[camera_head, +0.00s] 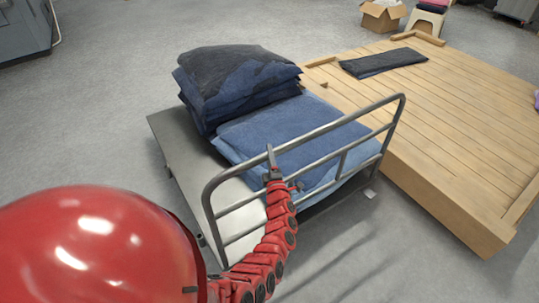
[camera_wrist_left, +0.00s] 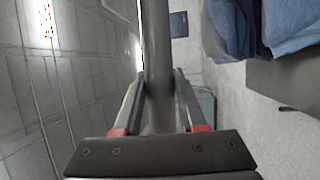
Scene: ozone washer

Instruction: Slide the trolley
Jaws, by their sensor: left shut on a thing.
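The trolley (camera_head: 178,160) stands on the floor in the middle of the head view. It has a flat grey platform and a tubular metal handle (camera_head: 211,207) on its near side. Stacks of folded dark and blue jeans (camera_head: 238,80) lie on the platform. My left gripper (camera_head: 272,165) reaches the handle from below. In the left wrist view, its two fingers stand on either side of a grey handle bar (camera_wrist_left: 156,60), shut on it. The jeans (camera_wrist_left: 285,25) also show at the top right there. My right gripper is not in view.
A low wooden slatted platform (camera_head: 450,140) stands right of the trolley, close to it, with a folded dark garment (camera_head: 383,63) on it. A cardboard box (camera_head: 383,16) and a stool (camera_head: 425,20) stand behind. A grey machine (camera_head: 22,30) is at top left. Floor left of the trolley is clear.

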